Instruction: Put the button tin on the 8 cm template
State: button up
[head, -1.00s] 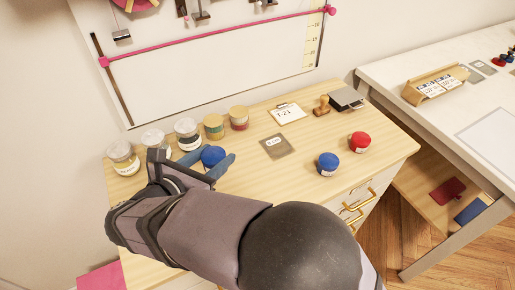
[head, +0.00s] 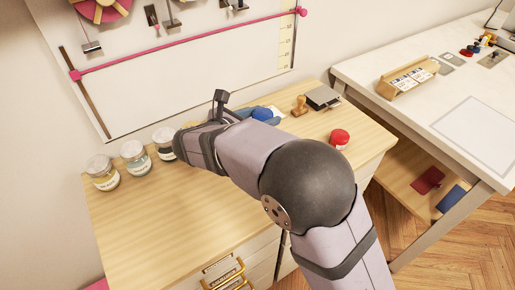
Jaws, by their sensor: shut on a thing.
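The button tin (head: 262,113) shows only as a rounded blue top between the fingers of my gripper (head: 258,118). My gripper is shut on it, over the back part of the wooden cabinet top (head: 140,230). Its lower part is hidden by the fingers and arm, so I cannot tell its height above the surface. The 8 cm template, a grey square in the earlier frame, is hidden behind my arm now.
Glass jars (head: 102,172) stand at the back left. A wooden stamp (head: 300,105), a dark ink pad (head: 323,98) and a red-topped tin (head: 340,138) stand to the right. The front left of the top is clear. A white table (head: 400,115) adjoins on the right.

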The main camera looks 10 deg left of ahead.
jog(key=shift+w+a+n+y, duration=0.3)
jog(key=shift+a+n+y, duration=0.2)
jog(key=shift+a+n, duration=0.15)
jog(key=shift+f+p, duration=0.35)
jog(key=shift+f, duration=4.7)
jog(key=shift+f, duration=0.1)
jog(key=o, duration=0.7)
jog(key=shift+f, duration=0.1)
jog(key=o, duration=0.4)
